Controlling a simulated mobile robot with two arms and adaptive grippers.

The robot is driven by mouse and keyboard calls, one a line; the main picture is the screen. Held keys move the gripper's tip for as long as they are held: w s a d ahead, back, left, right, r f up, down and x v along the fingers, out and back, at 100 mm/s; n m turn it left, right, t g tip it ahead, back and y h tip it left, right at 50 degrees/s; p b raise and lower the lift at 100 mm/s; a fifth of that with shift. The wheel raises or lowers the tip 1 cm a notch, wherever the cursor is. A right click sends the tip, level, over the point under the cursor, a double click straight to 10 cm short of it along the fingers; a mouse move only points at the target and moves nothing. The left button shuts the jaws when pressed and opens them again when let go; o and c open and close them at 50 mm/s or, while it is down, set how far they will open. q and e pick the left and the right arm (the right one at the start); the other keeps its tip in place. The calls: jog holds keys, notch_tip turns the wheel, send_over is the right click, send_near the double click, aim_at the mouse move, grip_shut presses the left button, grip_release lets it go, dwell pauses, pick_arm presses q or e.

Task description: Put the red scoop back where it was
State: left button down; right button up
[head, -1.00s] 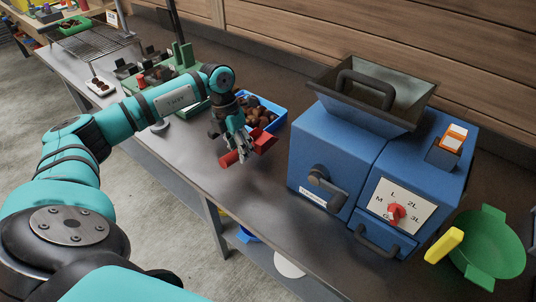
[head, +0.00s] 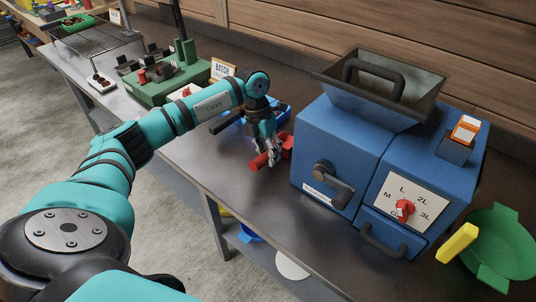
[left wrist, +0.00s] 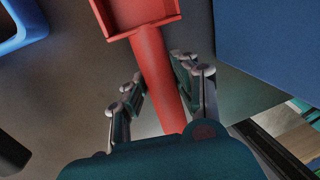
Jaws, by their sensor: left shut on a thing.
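My left gripper (head: 266,148) is shut on the handle of the red scoop (head: 260,161). It holds the scoop over the worktop, in front of the blue crate and left of the blue machine. In the left wrist view, the red scoop (left wrist: 154,62) has its handle between the finger pads and its square pan at the top edge. The blue crate (head: 229,127) is mostly hidden behind my arm; its rim also shows in the left wrist view (left wrist: 30,42). My right gripper is not in view.
The blue machine (head: 338,145) with a hopper (head: 378,92) stands close to the right of the scoop. A green bowl (head: 497,248) is at the far right. A green holder (head: 160,92) stands behind my left arm. The worktop (head: 235,185) in front of the scoop is clear.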

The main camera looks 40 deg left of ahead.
pick_arm(q)
jog(key=shift+f, duration=0.1)
jog(key=c, duration=1)
grip_release()
jog(key=v, duration=1.2)
jog(key=shift+b, duration=0.3)
